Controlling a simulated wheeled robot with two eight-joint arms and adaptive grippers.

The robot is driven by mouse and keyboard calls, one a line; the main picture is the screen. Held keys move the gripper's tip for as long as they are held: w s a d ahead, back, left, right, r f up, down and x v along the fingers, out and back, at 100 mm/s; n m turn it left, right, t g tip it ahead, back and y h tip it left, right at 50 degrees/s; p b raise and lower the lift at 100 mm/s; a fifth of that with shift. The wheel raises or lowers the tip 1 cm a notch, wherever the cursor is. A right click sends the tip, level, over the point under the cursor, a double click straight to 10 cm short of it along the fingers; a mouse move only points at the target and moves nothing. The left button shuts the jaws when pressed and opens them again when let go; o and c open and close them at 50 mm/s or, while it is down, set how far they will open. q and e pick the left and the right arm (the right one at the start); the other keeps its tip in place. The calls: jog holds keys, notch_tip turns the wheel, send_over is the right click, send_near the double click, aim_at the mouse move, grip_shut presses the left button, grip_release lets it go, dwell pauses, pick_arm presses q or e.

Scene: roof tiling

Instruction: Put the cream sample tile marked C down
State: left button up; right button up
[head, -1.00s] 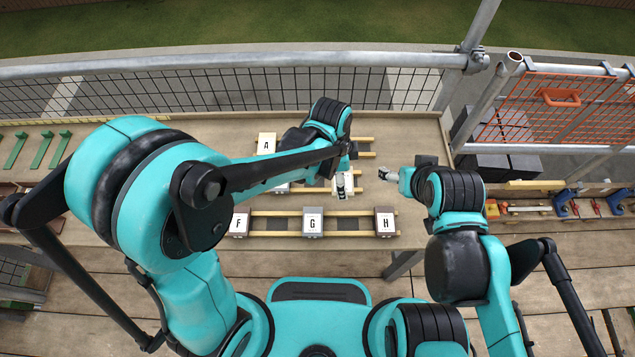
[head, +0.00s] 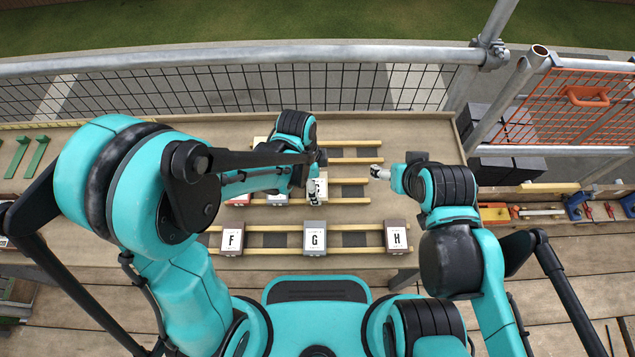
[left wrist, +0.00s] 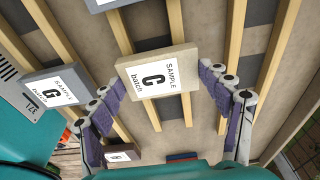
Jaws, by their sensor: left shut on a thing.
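The cream sample tile C (left wrist: 157,75) is face up between the purple-padded fingers of my left gripper (left wrist: 165,92) in the left wrist view. The pads press on its two side edges. In the head view my left gripper (head: 314,190) is over the middle pair of wooden battens (head: 348,182), and a pale part of tile C (head: 322,187) shows beside it. I cannot tell whether the tile touches the battens. My right gripper (head: 379,172) is to the right, apart from the tiles; its fingers are too small to read.
Tiles F (head: 231,239), G (head: 315,238) and H (head: 396,236) lie on the front battens. A red tile (head: 238,201) and a grey tile (head: 277,200) lie left of my left gripper. The middle battens are bare to its right. A mesh railing (head: 390,88) stands behind.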

pick_arm(q)
jog(key=shift+s+a+r, duration=0.1)
jog(key=shift+s+a, duration=0.05)
jog(key=shift+a, duration=0.1)
jog(key=shift+d+f+b, duration=0.15)
jog(key=shift+f+b, duration=0.35)
jog(key=o, duration=1.3)
jog(key=shift+r, duration=0.1)
jog(key=shift+r, duration=0.2)
notch_tip(320, 180, up, 11)
jog(key=a+p, duration=0.2)
jog(key=p, duration=0.3)
jog(key=s+a+r+n+t, duration=0.1)
jog(key=a+r+n+t, duration=0.1)
jog(key=a+n, duration=0.3)
jog(key=s+a+r+n+t+y, duration=0.1)
jog(key=s+a+r+n+t, duration=0.1)
jog(key=a+r+n, duration=0.2)
jog(key=s+a+r+n+t, duration=0.2)
jog(key=a+r+n+t, duration=0.1)
jog(key=a+n, duration=0.4)
jog(key=shift+r+n+y+p, duration=0.3)
jog(key=shift+r+n, duration=0.1)
jog(key=shift+n, duration=0.6)
